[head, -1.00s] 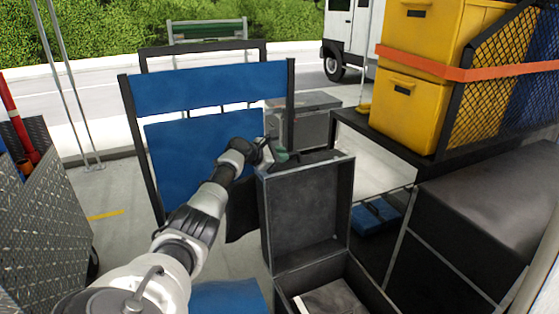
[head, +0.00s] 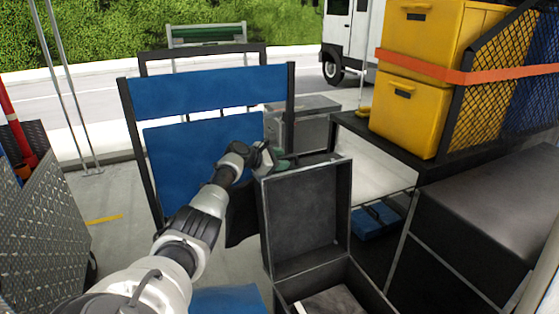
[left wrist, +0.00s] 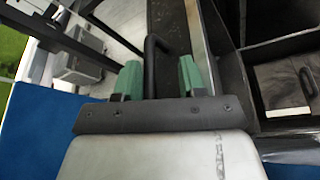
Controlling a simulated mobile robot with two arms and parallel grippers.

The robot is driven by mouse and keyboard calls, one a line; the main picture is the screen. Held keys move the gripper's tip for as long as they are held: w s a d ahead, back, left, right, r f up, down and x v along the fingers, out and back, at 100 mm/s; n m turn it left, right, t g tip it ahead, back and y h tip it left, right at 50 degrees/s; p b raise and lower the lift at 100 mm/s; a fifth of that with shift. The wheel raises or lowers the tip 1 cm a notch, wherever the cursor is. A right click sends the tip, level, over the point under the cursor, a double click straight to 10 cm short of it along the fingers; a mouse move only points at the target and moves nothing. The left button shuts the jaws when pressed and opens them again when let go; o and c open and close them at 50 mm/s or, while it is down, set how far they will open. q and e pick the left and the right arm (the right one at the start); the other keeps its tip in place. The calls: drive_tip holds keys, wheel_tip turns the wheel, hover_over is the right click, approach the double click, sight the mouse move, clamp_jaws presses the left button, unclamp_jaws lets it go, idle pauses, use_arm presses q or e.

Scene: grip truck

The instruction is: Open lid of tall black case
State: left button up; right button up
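The tall black case (head: 368,284) stands in the lower middle of the head view, its lid (head: 304,213) up and its dark inside facing me. The case's open box shows at the right of the left wrist view (left wrist: 245,85). My left gripper (head: 274,160) is at the lid's upper left, behind its edge and partly hidden. In the left wrist view, my left gripper's green fingertips (left wrist: 160,78) are apart. A thin black handle (left wrist: 151,62) stands between them, with a gap on its right side. My right gripper is not in view.
A grey item (head: 331,302) lies in the case. A blue-panelled cart (head: 205,92) stands behind my left arm. Yellow bins (head: 410,110) on a shelf and a dark chest (head: 490,205) are at right. A metal box (head: 310,125) stands behind the lid.

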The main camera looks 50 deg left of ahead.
use_arm(q)
drive_tip(key=shift+r, duration=0.1)
drive_tip(key=shift+s+a+r, duration=0.1)
drive_tip(key=shift+s, duration=0.4)
drive_tip(key=b+v, duration=0.1)
drive_tip(key=v, duration=0.8)
drive_tip(key=shift+s, duration=0.35)
